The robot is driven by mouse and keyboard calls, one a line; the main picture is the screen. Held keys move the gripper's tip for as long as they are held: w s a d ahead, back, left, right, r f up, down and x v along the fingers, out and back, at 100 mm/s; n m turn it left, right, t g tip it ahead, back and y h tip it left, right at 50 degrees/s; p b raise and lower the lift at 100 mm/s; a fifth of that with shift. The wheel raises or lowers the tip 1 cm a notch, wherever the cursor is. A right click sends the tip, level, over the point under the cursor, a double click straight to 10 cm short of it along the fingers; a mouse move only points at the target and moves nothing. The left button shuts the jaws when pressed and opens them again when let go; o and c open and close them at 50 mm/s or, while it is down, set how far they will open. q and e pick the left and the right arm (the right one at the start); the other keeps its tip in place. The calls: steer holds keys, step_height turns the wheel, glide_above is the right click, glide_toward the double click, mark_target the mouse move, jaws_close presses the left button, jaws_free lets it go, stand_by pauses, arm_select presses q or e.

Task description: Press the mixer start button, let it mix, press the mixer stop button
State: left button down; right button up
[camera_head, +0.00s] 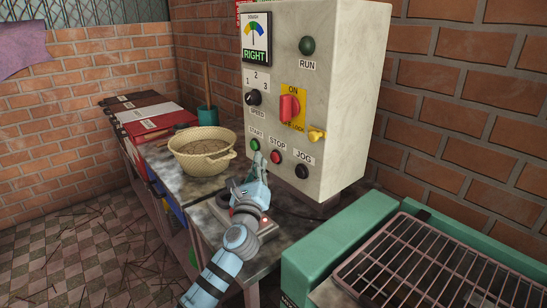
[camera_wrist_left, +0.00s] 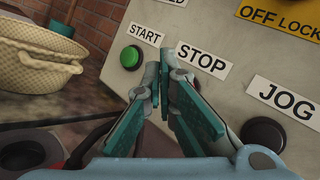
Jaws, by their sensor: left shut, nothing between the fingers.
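My left gripper (camera_head: 261,160) is in front of the panel, just below the START button and left of the STOP button. In the left wrist view its fingers (camera_wrist_left: 165,68) are together and empty, to the right of the green button (camera_wrist_left: 131,57), at the START and STOP labels. Whether the fingertips touch the panel I cannot tell. My right gripper is out of view.
A woven bowl (camera_head: 203,165) of brown material stands on the worktop left of my left arm. A red rotary switch (camera_head: 289,108), a speed knob (camera_head: 254,98) and a dark green RUN lamp (camera_head: 307,46) sit above the buttons. A green machine with a rack (camera_head: 420,265) fills the right front.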

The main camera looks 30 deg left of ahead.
arm_select(q)
steer(key=s, duration=0.1)
steer(key=s+a, duration=0.1)
steer(key=s, duration=0.1)
steer(key=shift+s+p, duration=0.3)
steer(key=shift+p, duration=0.1)
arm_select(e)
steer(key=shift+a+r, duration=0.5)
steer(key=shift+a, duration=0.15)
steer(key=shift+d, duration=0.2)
